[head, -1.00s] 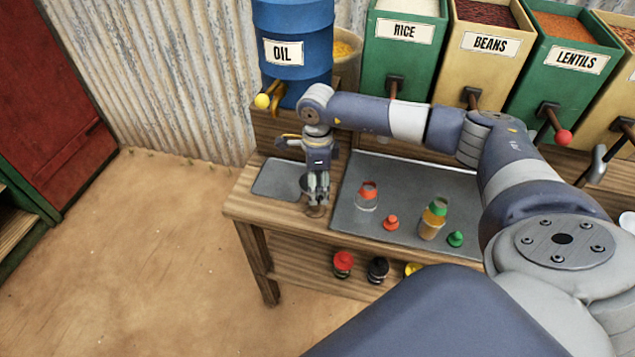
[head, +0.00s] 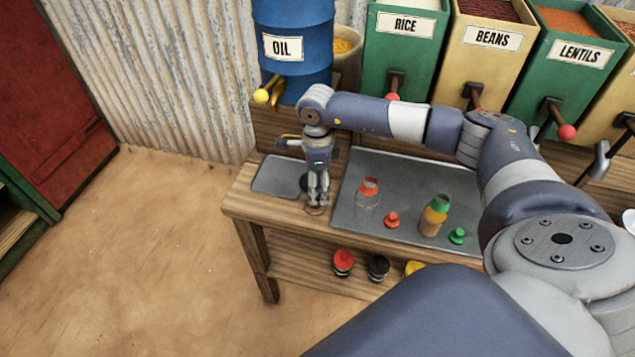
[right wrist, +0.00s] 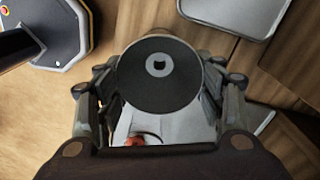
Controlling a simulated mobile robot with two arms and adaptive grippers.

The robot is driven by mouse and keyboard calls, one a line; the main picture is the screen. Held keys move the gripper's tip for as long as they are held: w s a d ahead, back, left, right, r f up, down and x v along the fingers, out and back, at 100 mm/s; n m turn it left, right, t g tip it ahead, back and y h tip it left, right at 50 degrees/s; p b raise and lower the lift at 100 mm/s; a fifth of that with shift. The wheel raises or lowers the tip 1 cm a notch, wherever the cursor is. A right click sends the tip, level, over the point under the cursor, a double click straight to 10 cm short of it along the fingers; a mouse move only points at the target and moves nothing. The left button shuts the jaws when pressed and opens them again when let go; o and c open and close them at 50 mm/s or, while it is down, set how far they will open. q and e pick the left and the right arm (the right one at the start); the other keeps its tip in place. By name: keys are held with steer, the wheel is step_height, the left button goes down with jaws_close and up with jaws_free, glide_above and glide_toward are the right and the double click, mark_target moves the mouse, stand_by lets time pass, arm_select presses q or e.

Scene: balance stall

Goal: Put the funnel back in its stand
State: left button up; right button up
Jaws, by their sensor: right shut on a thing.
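My right gripper (head: 317,202) points down above the left part of the wooden bench and is shut on the dark grey funnel. In the right wrist view the funnel (right wrist: 150,90) sits between the fingers, its round mouth facing the camera and a small hole showing in its middle. In the head view its dark edge (head: 305,183) shows partly behind the fingers. A thin ring (head: 316,211), which looks like the stand's, shows just below the fingertips. I cannot tell whether the spout is in it. My left gripper is not in view.
A grey mat (head: 272,176) lies left of the gripper. A metal tray (head: 400,170) at right holds a red-capped jar (head: 368,194), a green-topped bottle (head: 434,217) and small stoppers. The blue oil drum (head: 292,50) and grain bins stand behind.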

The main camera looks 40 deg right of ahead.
steer(key=shift+f+b, duration=0.65)
steer(key=shift+f, duration=0.05)
stand_by(0.4)
steer(key=o, duration=1.1)
steer(key=o, duration=0.3)
steer(key=shift+r, duration=0.15)
steer(key=shift+r+p, duration=2.1)
steer(key=shift+r, duration=1.3)
